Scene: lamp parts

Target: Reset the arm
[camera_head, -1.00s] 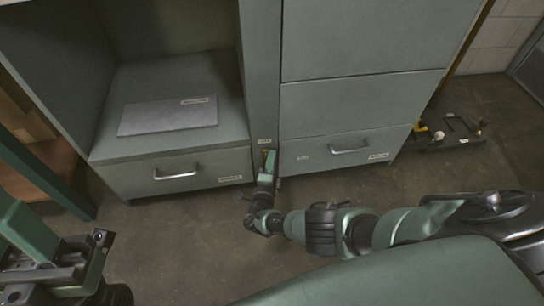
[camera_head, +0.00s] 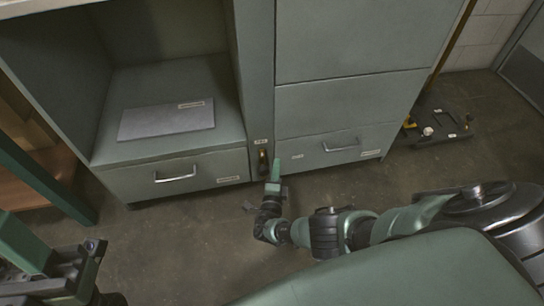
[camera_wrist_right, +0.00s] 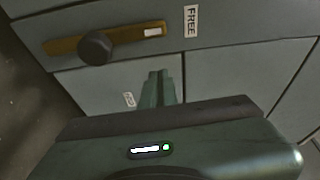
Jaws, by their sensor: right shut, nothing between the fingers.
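My right gripper (camera_head: 275,168) is shut and empty, in front of the cabinet's middle post. Its closed green fingertips also show in the right wrist view (camera_wrist_right: 159,76). A brass plate with a dark round knob (camera_head: 263,160) is on the post, just beyond the fingertips and apart from them.
The grey-green cabinet has a closed left drawer (camera_head: 205,177) and a closed right drawer (camera_head: 345,147). A flat grey panel (camera_head: 166,120) lies on the open shelf. A dark tray with small parts (camera_head: 439,127) lies on the floor at right. Floor before the cabinet is clear.

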